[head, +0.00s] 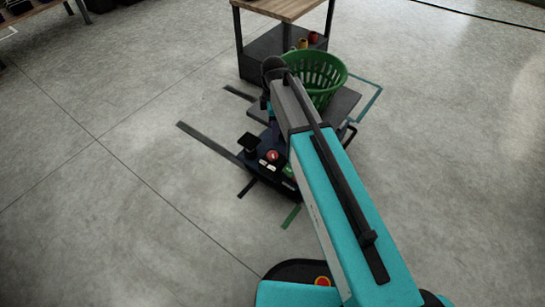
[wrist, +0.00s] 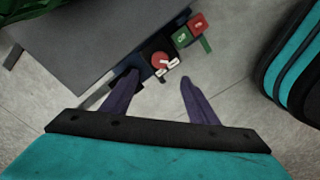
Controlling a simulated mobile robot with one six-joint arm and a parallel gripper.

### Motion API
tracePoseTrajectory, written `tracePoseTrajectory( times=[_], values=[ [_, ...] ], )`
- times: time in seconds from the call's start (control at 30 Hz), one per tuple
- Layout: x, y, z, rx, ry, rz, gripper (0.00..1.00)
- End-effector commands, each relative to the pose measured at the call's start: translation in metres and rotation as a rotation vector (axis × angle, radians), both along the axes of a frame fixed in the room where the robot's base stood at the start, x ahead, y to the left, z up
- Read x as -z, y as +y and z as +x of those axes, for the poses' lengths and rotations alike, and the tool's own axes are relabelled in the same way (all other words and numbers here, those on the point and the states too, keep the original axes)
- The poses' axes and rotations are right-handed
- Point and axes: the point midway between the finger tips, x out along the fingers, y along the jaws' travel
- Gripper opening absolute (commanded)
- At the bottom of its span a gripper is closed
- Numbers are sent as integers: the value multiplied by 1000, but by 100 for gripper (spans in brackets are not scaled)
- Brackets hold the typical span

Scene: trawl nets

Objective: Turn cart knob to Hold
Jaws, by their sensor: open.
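The cart's red round knob (head: 272,155) sits on a dark control panel (head: 254,166) at the cart's near end. In the wrist view the knob (wrist: 160,60) lies just beyond my fingertips, roughly midway between them. White labels stand beside it, and a green label (wrist: 182,38) and a red label (wrist: 197,24) lie up and right of it. Their lettering and the knob's pointing direction are too small to read. My gripper (wrist: 158,77) is open, its two purple fingers wide apart and empty. The fingers seem apart from the knob. In the head view my arm hides part of the cart.
The cart's grey deck (head: 342,105) carries a green basket (head: 328,78). A wooden-topped table (head: 280,8) with small items on its lower shelf stands behind. Dark and coloured floor strips surround the cart. The concrete floor at left is clear.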

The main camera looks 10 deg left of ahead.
Motion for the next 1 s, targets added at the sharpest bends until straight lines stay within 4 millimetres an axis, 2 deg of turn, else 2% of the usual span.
tracePoseTrajectory(
  times=[0.57, 0.77, 1.0],
  values=[
    [8, 3, -1, -5, 1, 0, 54],
    [23, 3, -1, -5, 1, 0, 54],
    [56, 3, -2, -5, 2, -1, 54]
  ],
)
